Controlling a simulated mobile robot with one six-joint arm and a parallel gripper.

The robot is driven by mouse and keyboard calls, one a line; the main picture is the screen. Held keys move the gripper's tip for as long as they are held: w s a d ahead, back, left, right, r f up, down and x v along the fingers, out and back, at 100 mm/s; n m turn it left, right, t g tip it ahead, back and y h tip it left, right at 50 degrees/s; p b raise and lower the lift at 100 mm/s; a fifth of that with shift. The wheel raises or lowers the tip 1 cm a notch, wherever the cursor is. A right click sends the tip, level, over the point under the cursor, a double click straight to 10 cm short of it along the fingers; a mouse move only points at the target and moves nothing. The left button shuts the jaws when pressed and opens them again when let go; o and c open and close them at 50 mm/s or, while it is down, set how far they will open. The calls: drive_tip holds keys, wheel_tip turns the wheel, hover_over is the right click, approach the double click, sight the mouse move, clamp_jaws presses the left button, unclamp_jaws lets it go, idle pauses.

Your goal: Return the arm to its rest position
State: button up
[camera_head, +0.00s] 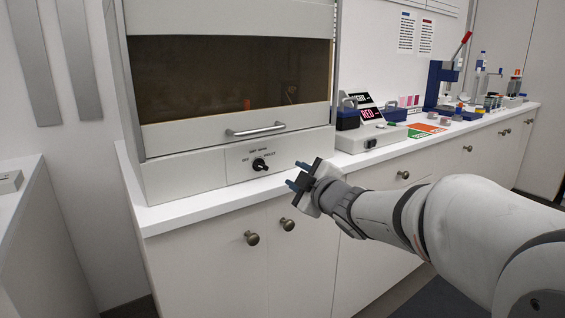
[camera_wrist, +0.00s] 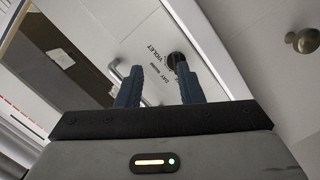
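My gripper (camera_head: 298,174) is at the end of my arm, which reaches in from the right in the head view. It is in front of the cabinet booth's lower panel, to the right of the black knob (camera_head: 260,164). In the wrist view its two blue fingers (camera_wrist: 158,90) stand apart with nothing between them, so it is open and empty. The knob (camera_wrist: 176,60) shows just beyond the right finger. No contact with the booth can be made out.
The booth (camera_head: 235,140) has a dark window and a bar handle (camera_head: 256,131). It stands on a white counter (camera_head: 185,212) with cupboard knobs below. To the right are a grey device (camera_head: 368,137), colored cards (camera_head: 427,128) and a blue press (camera_head: 438,84). Floor shows at the lower left.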

drive_tip(key=s+d+r+m+g+h+p, duration=0.45)
drive_tip(key=s+d+m+h+p, duration=0.5)
drive_tip(key=p, duration=0.35)
drive_tip(key=s+r+m+g+y+p, duration=0.1)
drive_tip(key=s+m+g+p, duration=0.2)
drive_tip(key=s, duration=0.6)
drive_tip(key=s+d+r+m+g+y+p, duration=0.1)
drive_tip(key=s+m+g+p, duration=0.2)
drive_tip(key=s+g+p, duration=0.2)
drive_tip(key=s+p, duration=0.3)
drive_tip(key=s, duration=0.2)
drive_tip(key=shift+s+d+r+m, duration=0.2)
drive_tip(key=shift+s+r+m, duration=0.05)
drive_tip(key=shift+r+m, duration=0.15)
